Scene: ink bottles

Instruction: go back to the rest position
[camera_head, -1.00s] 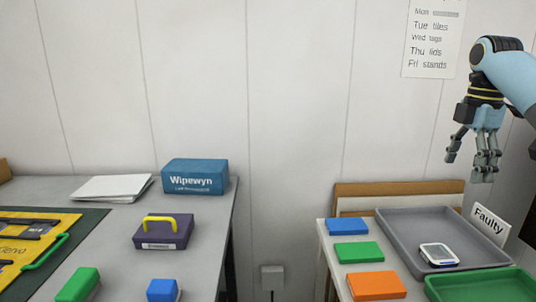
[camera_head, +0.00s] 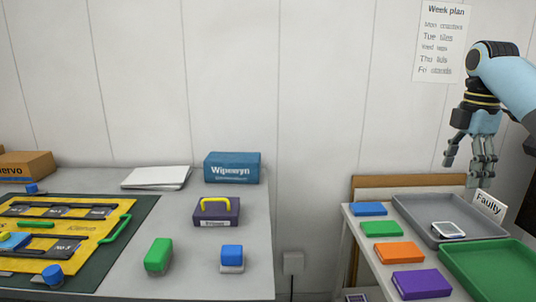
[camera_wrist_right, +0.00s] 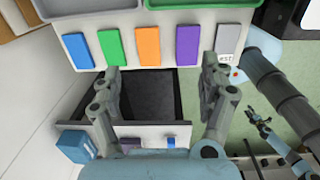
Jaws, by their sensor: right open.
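My right gripper (camera_head: 467,165) hangs in the air at the right of the head view, fingers down and apart, in front of the wall and above the side table. In the right wrist view its two fingers (camera_wrist_right: 164,85) are spread with nothing between them. Below them are a dark gap and the row of coloured blocks on the side table. A small dark and light-blue gripper, apparently my left one (camera_wrist_right: 259,122), shows at the right of the wrist view, too small to read. My left arm does not show in the head view.
The side table holds a grey tray (camera_head: 412,207) with a white device (camera_head: 448,230), a green tray (camera_head: 462,270), a Faulty sign (camera_head: 489,203) and several coloured blocks. The left table (camera_head: 190,282) carries a yellow board (camera_head: 90,245), a purple handled block (camera_head: 216,215) and a Wipewyn box (camera_head: 232,168).

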